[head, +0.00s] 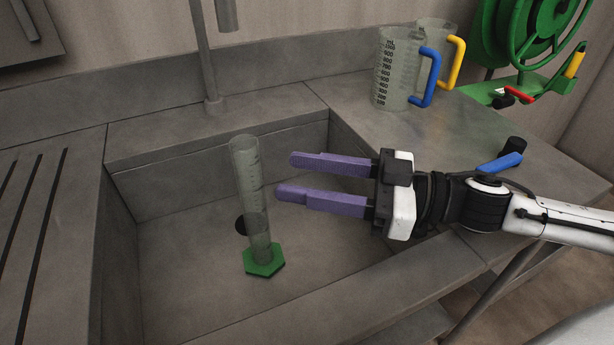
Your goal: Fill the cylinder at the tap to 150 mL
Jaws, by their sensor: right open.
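The clear measuring cylinder (250,180) stands upright on its green hexagonal base in the sink basin. Its lower part looks darker, but I cannot read a level on its scale. The tap's grey upright pipe (207,60) rises from the ledge behind the basin, and a spout end (226,14) shows at the top edge of the head view. My right gripper (284,177) is open and empty, its purple fingers pointing left at the cylinder from the right, apart from it. My left gripper is not in view.
The sink basin (180,260) has a dark drain hole behind the cylinder. Two jugs, blue-handled (395,75) and yellow-handled (437,40), stand on the right counter. A blue lever with a black knob (500,162) is nearer. A green reel (530,35) is at back right.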

